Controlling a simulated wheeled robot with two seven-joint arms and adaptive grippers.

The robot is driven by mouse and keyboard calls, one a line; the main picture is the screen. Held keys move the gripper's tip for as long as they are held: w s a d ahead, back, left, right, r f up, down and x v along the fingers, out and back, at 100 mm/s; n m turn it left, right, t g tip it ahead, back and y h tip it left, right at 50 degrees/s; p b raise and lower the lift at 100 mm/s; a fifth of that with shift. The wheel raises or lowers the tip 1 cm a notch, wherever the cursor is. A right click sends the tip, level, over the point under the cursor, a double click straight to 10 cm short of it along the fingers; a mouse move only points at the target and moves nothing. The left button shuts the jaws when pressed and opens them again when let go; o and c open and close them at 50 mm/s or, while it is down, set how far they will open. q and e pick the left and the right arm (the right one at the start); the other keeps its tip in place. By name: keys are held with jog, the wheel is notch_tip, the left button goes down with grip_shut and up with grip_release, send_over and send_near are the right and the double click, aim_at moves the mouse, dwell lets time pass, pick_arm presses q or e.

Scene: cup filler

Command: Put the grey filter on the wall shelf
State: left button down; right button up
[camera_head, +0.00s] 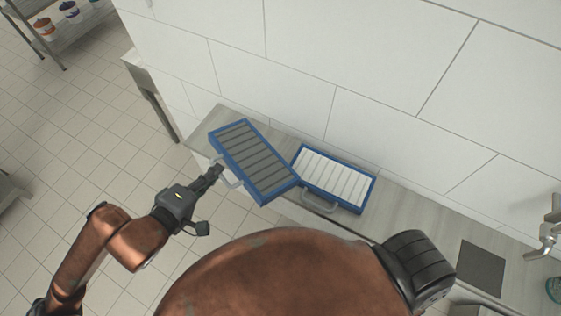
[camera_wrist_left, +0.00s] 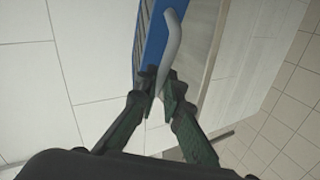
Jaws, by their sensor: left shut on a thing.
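The grey filter (camera_head: 252,160) has a blue frame and dark grey slats. In the head view it is tilted at the left end of the wall shelf (camera_head: 233,116) and overlaps it; I cannot tell whether it touches the surface. My left gripper (camera_head: 218,172) is shut on the grey filter's pale handle. The left wrist view shows the fingertips (camera_wrist_left: 163,90) at the handle (camera_wrist_left: 172,50), with the blue frame (camera_wrist_left: 155,32) beyond. A white-slatted filter (camera_head: 337,178) in a blue frame lies just right of the grey one. My right gripper is not in view.
The shelf runs along the white tiled wall (camera_head: 330,60). Right of the white filter its surface (camera_head: 425,215) is bare up to a dark square plate (camera_head: 482,264). A metal tap (camera_head: 545,235) stands at the far right. A rack with small pots (camera_head: 68,12) is at upper left.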

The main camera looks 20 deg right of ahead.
pick_arm(q)
jog(key=shift+s+a+f+n+t+h+b, duration=0.1)
jog(key=shift+a+n+t+h+b, duration=0.15)
jog(key=shift+a+h, duration=0.3)
jog(key=shift+s+a+f+n+t+h+b, duration=0.1)
jog(key=shift+a+n+t+h, duration=0.15)
jog(key=shift+a+t+h, duration=0.25)
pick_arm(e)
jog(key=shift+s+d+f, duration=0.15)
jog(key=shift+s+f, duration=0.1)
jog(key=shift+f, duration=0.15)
pick_arm(q)
jog(key=shift+d, duration=0.1)
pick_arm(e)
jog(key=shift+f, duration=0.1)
